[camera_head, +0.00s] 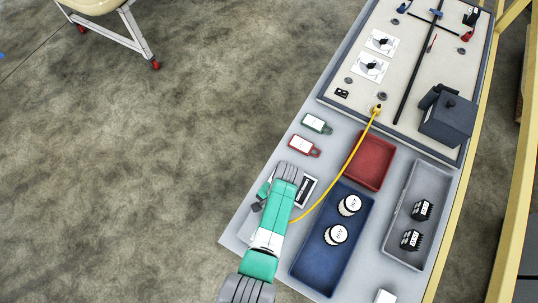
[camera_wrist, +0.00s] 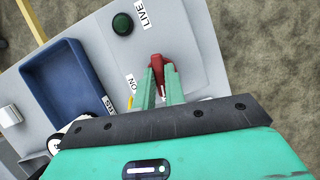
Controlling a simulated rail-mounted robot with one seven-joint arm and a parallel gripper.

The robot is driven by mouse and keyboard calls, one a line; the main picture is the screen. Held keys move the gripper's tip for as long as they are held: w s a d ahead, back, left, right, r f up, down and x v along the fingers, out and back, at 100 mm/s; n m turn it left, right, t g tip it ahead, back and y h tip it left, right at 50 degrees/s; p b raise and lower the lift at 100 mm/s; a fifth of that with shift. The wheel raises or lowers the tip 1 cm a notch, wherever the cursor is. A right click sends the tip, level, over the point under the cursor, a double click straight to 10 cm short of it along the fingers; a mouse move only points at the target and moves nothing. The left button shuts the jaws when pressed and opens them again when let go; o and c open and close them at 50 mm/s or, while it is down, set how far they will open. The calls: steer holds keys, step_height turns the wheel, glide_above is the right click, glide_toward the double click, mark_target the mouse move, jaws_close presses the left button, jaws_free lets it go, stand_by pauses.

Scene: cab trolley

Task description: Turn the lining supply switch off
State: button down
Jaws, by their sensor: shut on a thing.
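A red switch handle (camera_wrist: 157,62) stands on the grey panel (camera_wrist: 190,32) in the wrist view, beside an ON label (camera_wrist: 131,81). I take it for the lining supply switch. My gripper (camera_wrist: 161,75) has its two green fingers closed on the handle, one on each side. The fingers hide its lower part, and I cannot tell its exact position. A dark green round lamp or button (camera_wrist: 122,24) with a LIVE label (camera_wrist: 144,13) is on the same panel. In the head view my arm covers the switch and the gripping point.
A blue tray (camera_head: 308,255) with two white-topped round items lies beside my arm. A red tray (camera_head: 372,160) and a grey tray (camera_head: 396,250) lie beyond. A yellow cable (camera_head: 345,168) runs from the board (camera_head: 400,75) toward my arm. Green (camera_head: 316,123) and red (camera_head: 303,146) tags lie nearby.

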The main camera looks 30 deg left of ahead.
steer(key=shift+n+h, duration=0.4)
steer(key=shift+n, duration=0.5)
steer(key=c, duration=1.5)
jaws_free()
steer(key=shift+o, duration=0.2)
steer(key=v, duration=0.7)
steer(key=shift+r, duration=0.4)
steer(key=shift+w, duration=0.15)
